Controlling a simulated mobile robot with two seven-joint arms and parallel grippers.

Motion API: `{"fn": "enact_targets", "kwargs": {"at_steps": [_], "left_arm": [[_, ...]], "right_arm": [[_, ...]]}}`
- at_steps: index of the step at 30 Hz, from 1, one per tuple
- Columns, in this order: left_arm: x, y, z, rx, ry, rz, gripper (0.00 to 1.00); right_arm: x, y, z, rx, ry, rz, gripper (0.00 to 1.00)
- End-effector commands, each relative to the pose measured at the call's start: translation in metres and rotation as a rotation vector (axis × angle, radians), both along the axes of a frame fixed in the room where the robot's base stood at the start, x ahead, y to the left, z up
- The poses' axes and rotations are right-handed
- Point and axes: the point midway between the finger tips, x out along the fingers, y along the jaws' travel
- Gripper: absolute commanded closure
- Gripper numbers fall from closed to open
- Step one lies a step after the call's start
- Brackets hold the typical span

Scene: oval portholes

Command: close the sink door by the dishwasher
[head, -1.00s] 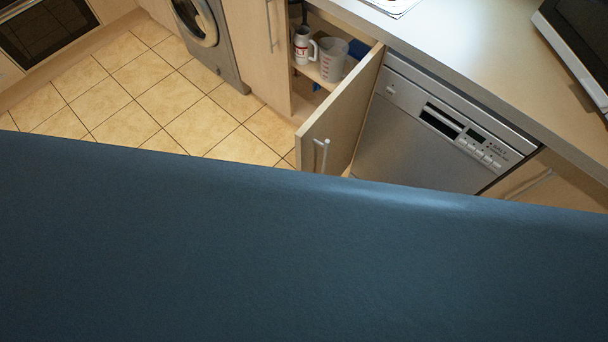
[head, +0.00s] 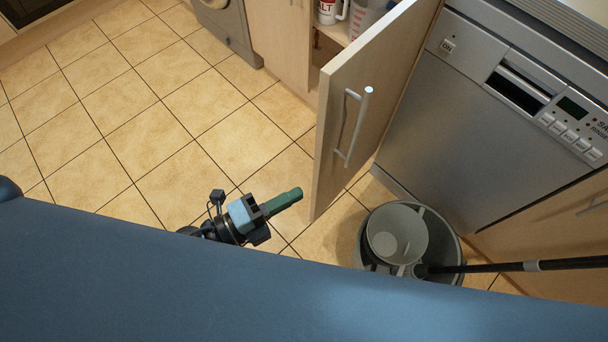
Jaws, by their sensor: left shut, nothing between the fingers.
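The sink door (head: 345,105) by the dishwasher (head: 480,125) stands wide open. It is a light wood panel, with its hinge side against the dishwasher and its free edge out over the floor. Its silver bar handle (head: 353,125) faces the dishwasher side. My left gripper (head: 298,192) is shut with nothing in it. It points right, to the left of the door's free edge and apart from it as far as I can tell. My right gripper is not in view. The lower part of my left arm is hidden behind my blue body.
A grey mop bucket (head: 450,250) stands on the floor before the dishwasher, with a dark pole (head: 500,267) leaning right from it. The tiled floor (head: 140,110) at left is clear.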

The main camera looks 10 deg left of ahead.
Motion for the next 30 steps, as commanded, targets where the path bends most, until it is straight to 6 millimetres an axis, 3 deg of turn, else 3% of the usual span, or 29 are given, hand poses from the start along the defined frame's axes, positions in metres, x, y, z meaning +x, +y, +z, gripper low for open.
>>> {"fn": "enact_targets", "kwargs": {"at_steps": [14, 30], "left_arm": [[0.007, -0.007, 0.000, 0.013, -0.017, -0.012, 1.00], [0.067, -0.078, 0.001, 0.011, -0.016, -0.010, 1.00]], "right_arm": [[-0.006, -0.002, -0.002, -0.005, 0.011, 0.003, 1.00], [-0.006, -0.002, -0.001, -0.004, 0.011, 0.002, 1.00]]}}
